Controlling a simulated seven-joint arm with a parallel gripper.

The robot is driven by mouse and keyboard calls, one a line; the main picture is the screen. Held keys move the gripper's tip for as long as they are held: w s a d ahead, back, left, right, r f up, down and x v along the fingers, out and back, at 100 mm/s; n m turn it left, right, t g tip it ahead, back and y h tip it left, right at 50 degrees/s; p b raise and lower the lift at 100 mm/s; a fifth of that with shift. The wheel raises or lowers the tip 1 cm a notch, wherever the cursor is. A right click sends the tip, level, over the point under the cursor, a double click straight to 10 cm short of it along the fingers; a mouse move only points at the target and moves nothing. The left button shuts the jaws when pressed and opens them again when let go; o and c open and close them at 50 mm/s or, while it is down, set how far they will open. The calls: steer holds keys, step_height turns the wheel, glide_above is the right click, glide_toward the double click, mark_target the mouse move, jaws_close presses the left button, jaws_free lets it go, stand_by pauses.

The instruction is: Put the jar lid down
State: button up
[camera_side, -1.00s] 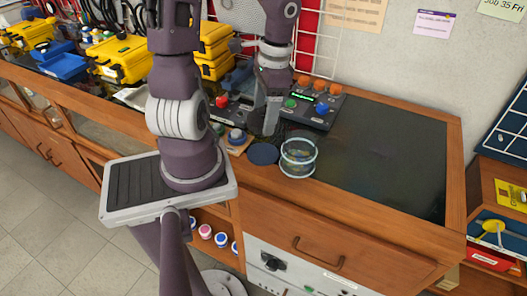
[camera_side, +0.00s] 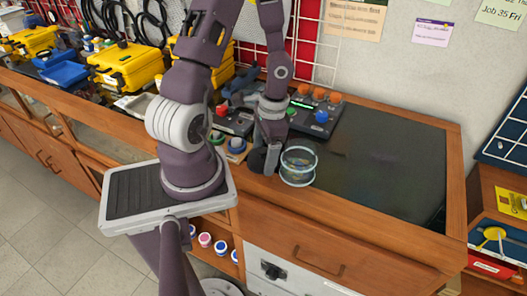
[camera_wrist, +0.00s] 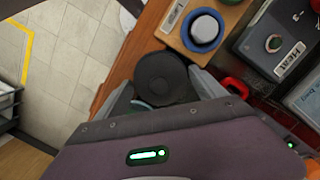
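The jar lid (camera_wrist: 162,77) is a dark round disc, seen face-on in the wrist view. My gripper (camera_wrist: 161,79) has one finger on each side of the lid, with the tips at or very near its rim. I cannot tell whether they press on it. In the side view my gripper (camera_side: 265,160) is low at the bench front, just left of a clear glass jar (camera_side: 298,166). I cannot tell whether the lid touches the bench.
A control box (camera_side: 312,110) with orange and blue knobs stands behind the jar. A wooden block with a blue-ringed round part (camera_wrist: 203,30) is close to the lid. The dark bench mat (camera_side: 390,160) to the right is clear. The bench's front edge is close.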

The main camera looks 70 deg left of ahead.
steer(key=shift+o, duration=0.7)
steer(key=shift+a+r, duration=0.1)
steer(key=shift+r, duration=0.1)
step_height(320, 180, up, 12)
steer(key=w, duration=0.2)
steer(key=s+d+r+t, duration=0.2)
steer(key=d+r+t, duration=0.1)
steer(key=d+r, duration=0.3)
steer(key=s+d+r+t, duration=0.3)
steer(key=d+r+t, duration=0.1)
steer(key=d+r, duration=0.3)
steer(key=shift+s+d, duration=0.15)
steer(key=shift+d, duration=0.7)
